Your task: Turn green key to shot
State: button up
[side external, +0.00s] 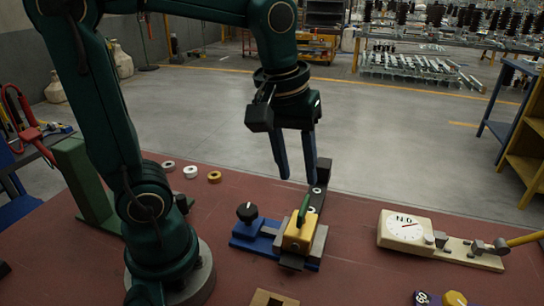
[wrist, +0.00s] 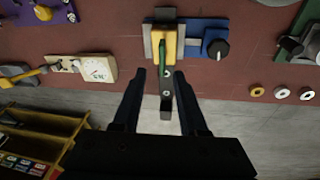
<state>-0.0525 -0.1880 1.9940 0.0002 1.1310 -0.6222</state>
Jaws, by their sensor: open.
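The green key (side external: 303,208) stands in a yellow block (side external: 299,234) on a grey and blue base. In the wrist view the green key (wrist: 162,55) lies along the yellow block (wrist: 168,48), beyond my fingertips. A dark strip with round pale marks (side external: 318,190) runs back from the block; it also shows in the wrist view (wrist: 167,95). I cannot read its marks, so the shot position is unclear. My gripper (side external: 296,175) is open and empty, above and behind the key, pointing down. In the wrist view its fingers (wrist: 160,72) lie either side of the strip, apart from the key.
A black knob (side external: 247,212) on the blue base is left of the key. Several rings (side external: 190,172) lie at the back left. Red table is bare between the block and gauge.

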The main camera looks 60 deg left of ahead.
aim_at(304, 204)
jog(key=w+f+g, duration=0.1)
jog(key=w+a+f+n+g, duration=0.1)
jog(key=f, duration=0.1)
jog(key=shift+w, duration=0.4)
jog(key=shift+f, duration=0.65)
jog(key=shift+a+f, duration=0.1)
jog(key=shift+f, duration=2.4)
grip_shut()
